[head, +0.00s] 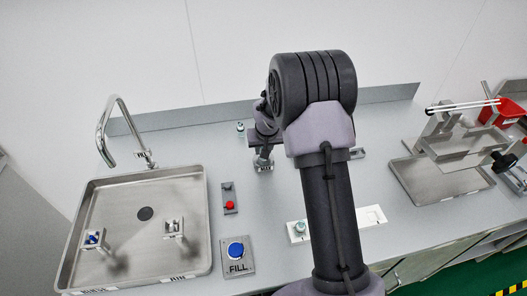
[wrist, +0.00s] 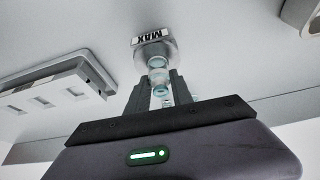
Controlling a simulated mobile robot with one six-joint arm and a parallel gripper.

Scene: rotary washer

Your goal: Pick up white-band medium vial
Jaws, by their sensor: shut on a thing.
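My gripper (wrist: 159,84) is shut on a small clear vial (wrist: 157,65) with a pale greenish tint, seen between the fingertips in the wrist view. Its band colour is too small to make out. In the wrist view the vial overlaps a round metal piece marked MAX (wrist: 153,47); I cannot tell whether they touch. In the head view my arm hides most of the gripper and the held vial. Another small vial (head: 299,228) stands in a white rack (head: 317,230) at the front of the counter.
A steel sink tray (head: 195,240) with a tap (head: 128,128) and two fixtures is at the left. A red button plate (head: 229,198) and a blue FILL button (head: 237,251) lie beside it. A small greenish item (head: 240,127) is near the back. A metal stand (head: 458,148) and tray are right.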

